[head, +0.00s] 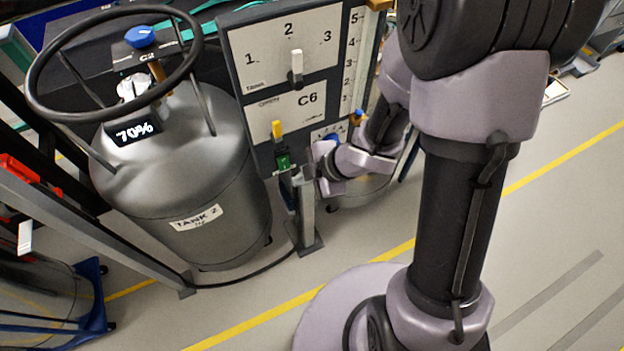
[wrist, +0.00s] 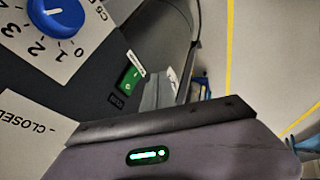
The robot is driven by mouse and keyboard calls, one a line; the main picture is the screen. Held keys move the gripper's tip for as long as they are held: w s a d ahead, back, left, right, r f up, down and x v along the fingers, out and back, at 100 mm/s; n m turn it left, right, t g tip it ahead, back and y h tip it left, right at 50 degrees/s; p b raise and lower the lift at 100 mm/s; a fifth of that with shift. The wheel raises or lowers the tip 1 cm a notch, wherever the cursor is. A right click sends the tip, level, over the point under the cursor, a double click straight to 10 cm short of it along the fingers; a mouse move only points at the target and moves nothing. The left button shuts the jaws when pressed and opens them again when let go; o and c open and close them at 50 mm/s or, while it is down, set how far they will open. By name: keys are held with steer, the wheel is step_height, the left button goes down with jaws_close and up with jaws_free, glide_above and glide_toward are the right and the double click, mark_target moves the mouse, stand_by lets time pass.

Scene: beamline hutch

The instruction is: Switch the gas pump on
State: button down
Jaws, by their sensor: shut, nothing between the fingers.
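A small green rocker switch (head: 283,160) sits on the lower part of the dark grey panel (head: 243,60), below a yellow handle (head: 277,130). In the wrist view the green switch (wrist: 131,79) shows a small white mark and has a white label beside it, too small to read. I cannot tell which way it is set. My gripper (head: 308,173) is shut and empty, just right of the switch in the head view. I cannot tell whether it touches the panel. In the wrist view a dark edge of the gripper (wrist: 160,122) crosses the lower part.
A blue dial (wrist: 56,14) with numbers is on the panel, near a CLOSED label (wrist: 25,125). A grey tank (head: 185,165) marked TANK 2, with a 70% display, stands left of the panel. A grey post (head: 306,215) stands below. Open floor (head: 560,215) lies right.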

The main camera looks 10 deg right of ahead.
mark_target(284, 163)
steer(key=shift+w+a+f, duration=0.25)
steer(key=shift+w+a, duration=0.05)
steer(key=shift+w, duration=0.4)
steer(key=shift+w+a+f, duration=0.3)
steer(key=shift+w, duration=0.45)
steer(key=shift+w+a+f, duration=0.25)
steer(key=shift+w+a, duration=0.05)
steer(key=shift+w, duration=0.4)
steer(key=shift+w, duration=0.1)
steer(key=shift+w+f, duration=0.1)
steer(key=shift+w, duration=0.05)
steer(key=shift+p, duration=0.35)
